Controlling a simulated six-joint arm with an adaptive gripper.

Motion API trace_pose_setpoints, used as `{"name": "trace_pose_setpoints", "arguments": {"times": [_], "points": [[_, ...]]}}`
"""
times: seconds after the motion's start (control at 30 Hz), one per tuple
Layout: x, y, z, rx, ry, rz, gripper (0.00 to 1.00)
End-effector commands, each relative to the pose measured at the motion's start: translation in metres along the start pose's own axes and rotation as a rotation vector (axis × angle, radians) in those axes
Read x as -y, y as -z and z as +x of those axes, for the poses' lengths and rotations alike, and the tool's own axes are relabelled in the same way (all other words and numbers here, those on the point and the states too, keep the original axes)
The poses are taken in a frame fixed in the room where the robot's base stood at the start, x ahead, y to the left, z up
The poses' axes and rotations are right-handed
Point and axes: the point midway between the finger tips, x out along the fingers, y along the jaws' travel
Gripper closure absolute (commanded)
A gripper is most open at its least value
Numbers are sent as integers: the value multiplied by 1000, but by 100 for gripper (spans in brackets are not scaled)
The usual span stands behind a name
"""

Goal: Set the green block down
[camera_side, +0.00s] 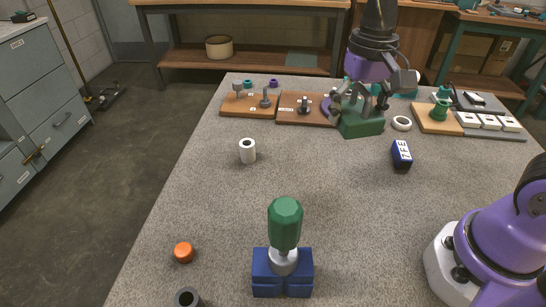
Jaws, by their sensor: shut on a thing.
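The green block (361,123) is at the far side of the grey table, right of the middle in the side view. My gripper (364,103) points down over it, with its fingers shut on the block's upper part. The fingers hide some of the block's top. I cannot tell whether the block's underside touches the table.
Wooden boards with metal parts (250,103) lie left of the block. A white ring (401,123) and a dark blue box (401,154) are close on its right. A white cylinder (247,151), an orange cap (183,252) and a blue vise (283,275) stand nearer. The table's middle (320,180) is clear.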

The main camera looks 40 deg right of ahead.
Motion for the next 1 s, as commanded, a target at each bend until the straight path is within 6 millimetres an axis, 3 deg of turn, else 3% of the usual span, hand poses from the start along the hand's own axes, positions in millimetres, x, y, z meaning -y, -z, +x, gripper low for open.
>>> {"name": "trace_pose_setpoints", "arguments": {"times": [0.2, 0.37, 0.8, 1.0], "points": [[0, -11, 19, -4, 2, 257, 74], [-8, -8, 30, -2, 1, 333, 74], [-77, 45, 83, -2, 1, 337, 74], [-91, 57, 94, -4, 1, 332, 74]]}}
